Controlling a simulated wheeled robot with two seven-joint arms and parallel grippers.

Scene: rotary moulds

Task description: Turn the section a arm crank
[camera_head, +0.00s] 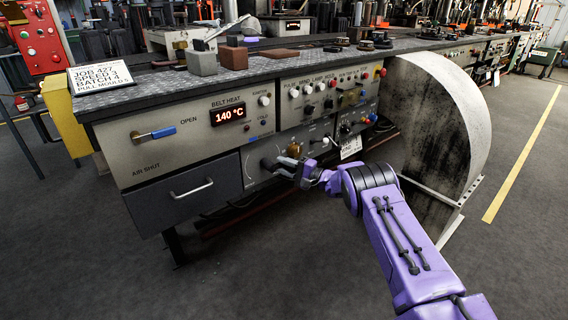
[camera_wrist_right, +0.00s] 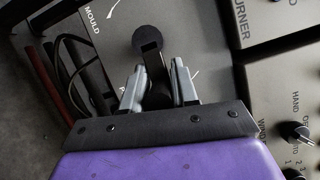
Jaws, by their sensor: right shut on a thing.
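The arm crank (camera_wrist_right: 149,42) shows in the right wrist view as a dark bar with a round black end, on a grey panel below the lettering "MOULD". My right gripper (camera_wrist_right: 158,80) has a finger on either side of the dark bar and is shut on it. In the head view my right gripper (camera_head: 283,168) is at the lower part of the bench front, just right of the grey drawer. My left gripper is in neither view.
The bench front carries a blue-handled lever (camera_head: 162,132), a belt heat display (camera_head: 228,115) reading 140 °C and a drawer (camera_head: 186,190). A large curved grey guard (camera_head: 450,115) stands close right of my arm. Dark cables (camera_wrist_right: 75,70) hang beside the panel. The floor in front is clear.

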